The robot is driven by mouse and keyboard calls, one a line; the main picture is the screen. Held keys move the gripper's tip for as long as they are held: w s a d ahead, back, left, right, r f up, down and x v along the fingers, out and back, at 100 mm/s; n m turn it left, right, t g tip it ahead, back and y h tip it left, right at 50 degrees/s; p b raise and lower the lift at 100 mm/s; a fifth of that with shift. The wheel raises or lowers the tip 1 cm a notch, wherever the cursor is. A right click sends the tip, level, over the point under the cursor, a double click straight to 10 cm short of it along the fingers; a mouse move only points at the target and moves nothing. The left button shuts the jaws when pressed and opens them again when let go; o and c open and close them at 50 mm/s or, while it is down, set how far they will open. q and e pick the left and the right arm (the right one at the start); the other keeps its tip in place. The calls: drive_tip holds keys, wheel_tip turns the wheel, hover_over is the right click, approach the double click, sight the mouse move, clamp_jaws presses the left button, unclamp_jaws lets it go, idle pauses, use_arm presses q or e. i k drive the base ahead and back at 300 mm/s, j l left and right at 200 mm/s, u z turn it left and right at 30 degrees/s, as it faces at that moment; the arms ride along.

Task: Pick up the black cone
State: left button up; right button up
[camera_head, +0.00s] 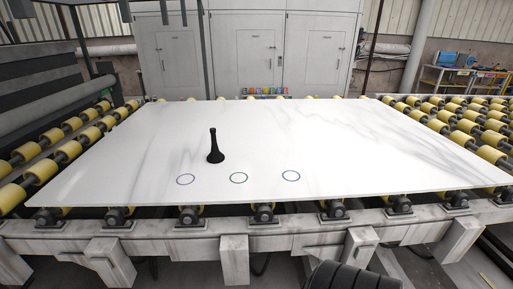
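The black cone (215,149) stands upright on the white stone slab (320,140), left of the slab's middle. It has a wide base and a narrow neck with a small rounded top. Neither of my grippers shows in the head view. Nothing touches the cone.
Yellow rollers (62,134) flank the slab. A grey metal frame (235,245) runs along the front. The slab is otherwise clear.

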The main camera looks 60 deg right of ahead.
sight(216, 156)
drive_tip(key=z, duration=1.4)
drive_tip(key=i+j+z, duration=0.3)
drive_tip(key=i+j, duration=0.2)
drive_tip(key=i, duration=0.15)
drive_tip(key=i+j+z, duration=0.25)
drive_tip(key=i+j, duration=0.35)
